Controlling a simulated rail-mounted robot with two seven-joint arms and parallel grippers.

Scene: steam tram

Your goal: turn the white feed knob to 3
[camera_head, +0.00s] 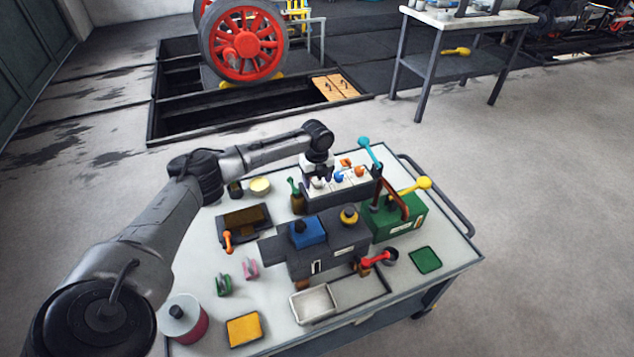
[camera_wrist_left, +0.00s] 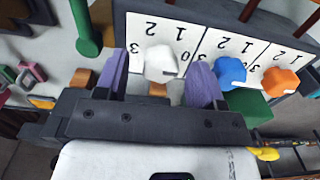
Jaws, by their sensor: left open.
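The white feed knob (camera_wrist_left: 163,63) sits on a white dial panel (camera_wrist_left: 205,45) with the digits 0 to 3 printed around each knob. My left gripper (camera_wrist_left: 159,80) is open, with one purple finger on each side of the white knob. I cannot tell whether the fingers touch it. Where the knob points is not clear. A blue knob (camera_wrist_left: 231,72) and an orange knob (camera_wrist_left: 280,82) sit to its right on the same panel. In the head view my left gripper (camera_head: 318,180) is over the left end of the panel (camera_head: 350,183). My right gripper is out of view.
A green-handled lever (camera_head: 295,187) stands close left of the panel, and a teal-ended lever (camera_head: 370,152) rises at its right. A dark box with a blue block (camera_head: 308,232) stands in front. The green box (camera_head: 393,222) carries a yellow-ended lever (camera_head: 418,185).

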